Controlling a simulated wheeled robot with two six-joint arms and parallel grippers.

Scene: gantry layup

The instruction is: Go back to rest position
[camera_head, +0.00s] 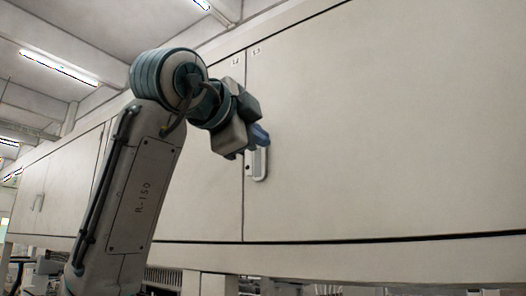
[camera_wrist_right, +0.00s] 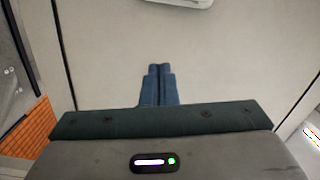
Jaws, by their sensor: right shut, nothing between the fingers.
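My right gripper (camera_head: 258,135) is up in front of a row of pale wall cabinets (camera_head: 380,130), close to a white door handle (camera_head: 257,164). In the right wrist view its two blue fingers (camera_wrist_right: 160,72) are together with nothing between them. The handle also shows at the top edge of that view (camera_wrist_right: 185,2), beyond the fingertips and apart from them. The cabinet door behind the handle looks shut. My left gripper is in neither view.
Below the cabinets, cluttered equipment (camera_head: 30,268) shows at the lower left. In the right wrist view an orange brick-like patch (camera_wrist_right: 30,130) lies at the left. Ceiling lamps (camera_head: 58,67) hang above.

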